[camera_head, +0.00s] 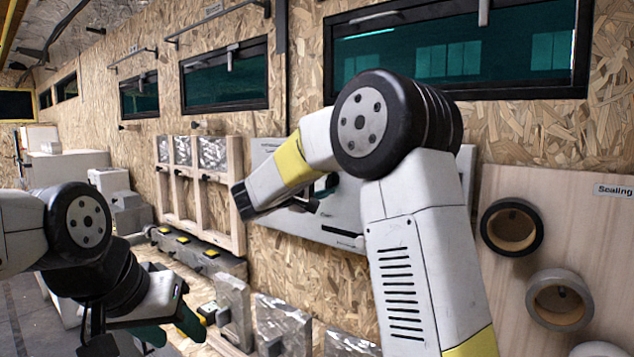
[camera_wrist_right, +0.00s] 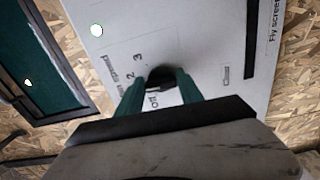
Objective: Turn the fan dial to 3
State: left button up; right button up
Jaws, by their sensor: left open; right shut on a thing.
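The fan dial (camera_wrist_right: 161,75) is a small dark round knob on a pale grey panel (camera_wrist_right: 205,45), in the right wrist view. Printed marks "off", "2", "3" and a fan speed label stand beside it. My right gripper (camera_wrist_right: 160,92) has its green fingers on either side of the dial, shut on it. Which mark the dial points to is not clear. In the head view the panel (camera_head: 345,220) is on the wall, and my right arm hides the dial. My left gripper (camera_head: 172,332) is open and empty at the lower left, away from the panel.
A wooden frame with shiny silver panes (camera_head: 198,175) stands left of the panel. Dark windows (camera_head: 455,55) are above. A board with round rings (camera_head: 512,227) is at the right. Silver-wrapped blocks (camera_head: 283,325) stand below.

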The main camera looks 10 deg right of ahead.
jog(key=m, duration=0.5)
jog(key=shift+f+m, duration=0.2)
jog(key=shift+m, duration=0.1)
jog(key=m, duration=0.5)
jog(key=shift+a+f+m, duration=0.15)
jog(key=shift+m, duration=0.25)
jog(key=o, duration=1.4)
jog(key=v, duration=0.7)
jog(key=shift+s+a, duration=0.25)
jog(key=shift+a, duration=0.1)
jog(key=shift+d, duration=0.15)
